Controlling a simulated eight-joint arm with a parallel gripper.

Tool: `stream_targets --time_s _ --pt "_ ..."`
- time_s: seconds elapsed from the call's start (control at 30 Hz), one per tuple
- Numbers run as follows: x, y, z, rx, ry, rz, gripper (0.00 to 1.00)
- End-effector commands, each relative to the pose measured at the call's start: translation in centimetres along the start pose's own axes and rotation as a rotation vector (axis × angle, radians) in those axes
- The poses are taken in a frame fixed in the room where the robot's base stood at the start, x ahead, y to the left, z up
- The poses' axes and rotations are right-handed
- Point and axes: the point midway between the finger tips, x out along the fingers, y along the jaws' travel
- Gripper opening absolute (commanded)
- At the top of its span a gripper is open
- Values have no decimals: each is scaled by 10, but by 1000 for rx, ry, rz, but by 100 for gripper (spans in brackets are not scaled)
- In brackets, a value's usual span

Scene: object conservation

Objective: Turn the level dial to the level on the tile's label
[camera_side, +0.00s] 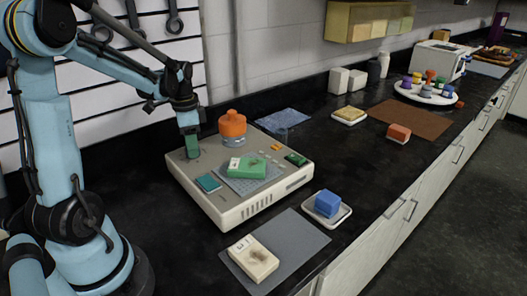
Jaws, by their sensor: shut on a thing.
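A beige device (240,208) stands on the black counter. My gripper (190,131) points down over its back left corner, shut on a dark green piece (193,147). This piece reaches down to the device's top; I cannot tell whether it is the level dial. An orange knob (233,124) on a clear, bluish base stands at the device's back, right of my gripper. A green tile (240,163) with a pale label lies on a grey plate on the device. A cream tile (252,258) with a small dark label mark lies on a grey mat in front. The labels are too small to read.
A teal square (208,183) and a green square (297,159) are on the device. A blue block (327,203) sits in a white dish to its right. A blue cloth (283,119) lies behind. A brown mat (412,119) lies farther right. Counter left of the device is clear.

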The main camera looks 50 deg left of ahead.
Motion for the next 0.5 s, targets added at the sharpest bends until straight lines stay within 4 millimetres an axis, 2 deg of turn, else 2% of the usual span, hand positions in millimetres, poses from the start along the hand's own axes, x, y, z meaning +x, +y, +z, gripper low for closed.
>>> stream_targets --time_s 0.5 --pt "0 0 0 110 1 -1 10"
